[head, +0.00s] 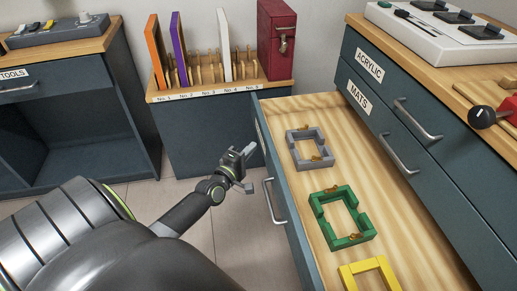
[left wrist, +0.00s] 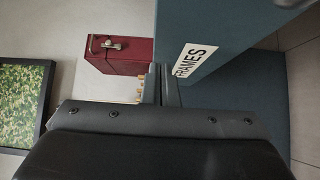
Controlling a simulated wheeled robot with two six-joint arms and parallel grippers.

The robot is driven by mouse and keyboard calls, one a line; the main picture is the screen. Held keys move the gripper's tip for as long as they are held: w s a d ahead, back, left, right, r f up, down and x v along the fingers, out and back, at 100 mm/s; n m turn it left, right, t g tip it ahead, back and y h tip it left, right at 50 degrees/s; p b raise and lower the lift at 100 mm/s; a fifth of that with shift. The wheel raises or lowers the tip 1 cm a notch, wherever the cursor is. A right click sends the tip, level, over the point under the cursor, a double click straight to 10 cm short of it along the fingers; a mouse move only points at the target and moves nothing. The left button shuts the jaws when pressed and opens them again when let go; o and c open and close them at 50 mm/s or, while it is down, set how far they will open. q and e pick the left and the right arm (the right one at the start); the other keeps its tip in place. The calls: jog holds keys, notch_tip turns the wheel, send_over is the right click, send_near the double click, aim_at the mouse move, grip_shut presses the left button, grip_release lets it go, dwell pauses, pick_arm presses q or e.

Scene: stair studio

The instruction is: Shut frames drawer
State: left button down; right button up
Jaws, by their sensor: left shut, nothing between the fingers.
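The frames drawer (head: 292,224) is pulled well out of the cabinet at the right in the head view. Grey, green and yellow frames lie inside it. Its blue front faces left and bears a metal handle (head: 272,201). In the left wrist view its front panel (left wrist: 225,50) shows close by, with the label FRAMES (left wrist: 190,61). My left gripper (head: 241,158) is shut and empty, just outside the drawer front, near its far end. In the left wrist view the fingers (left wrist: 165,84) appear beside the panel; I cannot tell whether they touch it. My right gripper is not in view.
Closed drawers marked ACRYLIC (head: 368,67) and MATS (head: 357,97) are above the open drawer. A low cabinet with a slotted rack (head: 205,75) and red box (head: 276,40) stands behind. Open floor (head: 200,235) lies left of the drawer front.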

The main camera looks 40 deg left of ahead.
pick_arm(q)
jog(key=shift+w+d, duration=0.9)
jog(key=shift+w, duration=0.15)
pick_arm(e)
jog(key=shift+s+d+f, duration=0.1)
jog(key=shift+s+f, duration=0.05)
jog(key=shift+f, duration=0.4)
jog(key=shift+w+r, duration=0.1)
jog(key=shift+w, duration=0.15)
